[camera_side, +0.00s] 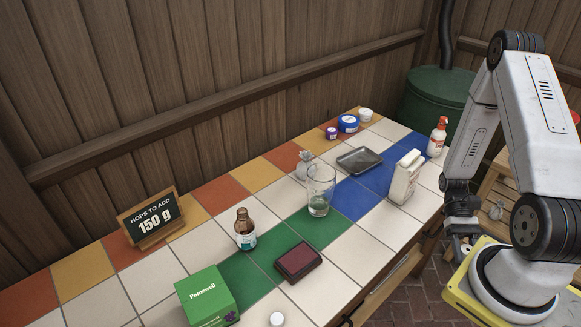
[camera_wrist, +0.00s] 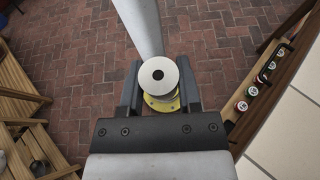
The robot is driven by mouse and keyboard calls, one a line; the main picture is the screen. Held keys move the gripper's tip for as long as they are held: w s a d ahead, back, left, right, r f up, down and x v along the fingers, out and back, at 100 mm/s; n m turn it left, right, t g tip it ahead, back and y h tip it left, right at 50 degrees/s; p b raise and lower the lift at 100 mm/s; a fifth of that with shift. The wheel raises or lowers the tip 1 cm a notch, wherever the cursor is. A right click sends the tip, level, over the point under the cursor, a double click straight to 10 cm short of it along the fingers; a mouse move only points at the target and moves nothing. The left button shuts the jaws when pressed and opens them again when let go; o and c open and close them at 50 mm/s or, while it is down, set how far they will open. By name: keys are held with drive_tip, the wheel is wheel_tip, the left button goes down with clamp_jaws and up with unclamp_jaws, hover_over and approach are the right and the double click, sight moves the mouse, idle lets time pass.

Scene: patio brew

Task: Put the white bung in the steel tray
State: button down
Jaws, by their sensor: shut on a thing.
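The white bung (camera_wrist: 158,76), a pale round piece with a dark hole in its middle, sits between the fingers of my gripper (camera_wrist: 158,88) in the wrist view. My gripper is shut on it. In the side view my gripper (camera_side: 463,232) hangs at the right, off the table's front edge and low beside my base; the bung is too small there to make out clearly.
A white jug (camera_side: 404,177) stands on the tiles between the tray and my arm. A glass beaker (camera_side: 320,190) and a grey figure-like item (camera_side: 304,165) stand left of the tray. A pump bottle (camera_side: 437,137) is at the right. A brown bottle (camera_side: 245,229) stands farther left.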

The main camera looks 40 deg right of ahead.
drive_tip(key=w+d+n+g+h, duration=0.35)
drive_tip(key=d+n+h, duration=0.7)
drive_tip(key=d, duration=0.55)
drive_tip(key=w+d+r+n+t+h, duration=0.3)
drive_tip(key=w+d+n+h, duration=0.2)
drive_tip(key=w+d, duration=0.15)
drive_tip(key=w+d+r+n+t+h, duration=0.2)
drive_tip(key=w+d+n+h, duration=0.35)
drive_tip(key=w, duration=0.25)
drive_tip(key=w+r+n+t+h, duration=0.1)
drive_tip(key=w+r+n+t, duration=0.2)
drive_tip(key=w, duration=0.4)
drive_tip(key=w+r+n+t+h, duration=0.1)
drive_tip(key=w+n+t, duration=0.2)
drive_tip(key=w+t, duration=0.35)
drive_tip(key=w+a+f+n+t+y, duration=0.2)
drive_tip(key=w+a+f+n+t, duration=0.4)
drive_tip(key=w+a, duration=0.5)
drive_tip(key=shift+w+a+f+n, duration=0.35)
drive_tip(key=shift+n, duration=0.15)
